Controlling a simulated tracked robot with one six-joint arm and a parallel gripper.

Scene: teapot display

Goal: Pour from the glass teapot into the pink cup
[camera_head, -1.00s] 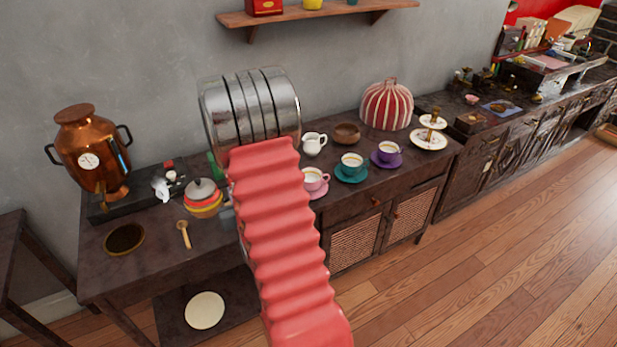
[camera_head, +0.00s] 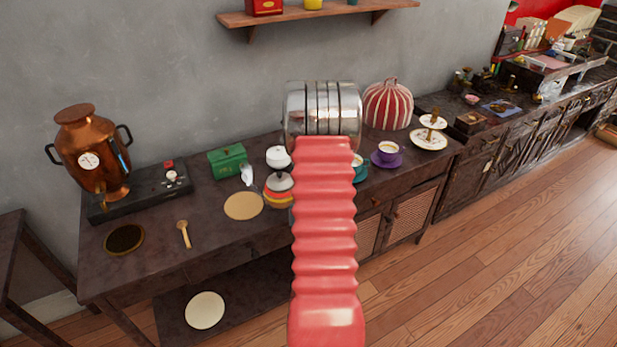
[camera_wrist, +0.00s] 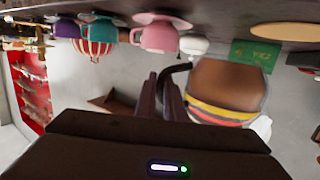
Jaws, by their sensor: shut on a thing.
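The glass teapot (camera_head: 279,187), with brown tea and coloured bands, shows just left of my arm in the head view, partly hidden by it. It looks about upright, with its white spout on the left. In the upside-down wrist view, the fingers of my gripper (camera_wrist: 161,82) are shut on the dark handle of the teapot (camera_wrist: 230,90). The pink cup (camera_wrist: 157,37) stands on its pink saucer beyond the fingers, apart from the teapot. In the head view my arm hides the pink cup and the gripper fingers.
A teal cup (camera_wrist: 101,29) and a purple cup (camera_head: 387,150) stand farther right on the counter. A white pot (camera_head: 278,157) and green box (camera_head: 228,162) are behind the teapot. A cork mat (camera_head: 243,206) lies bare. A copper urn (camera_head: 92,155) stands far left.

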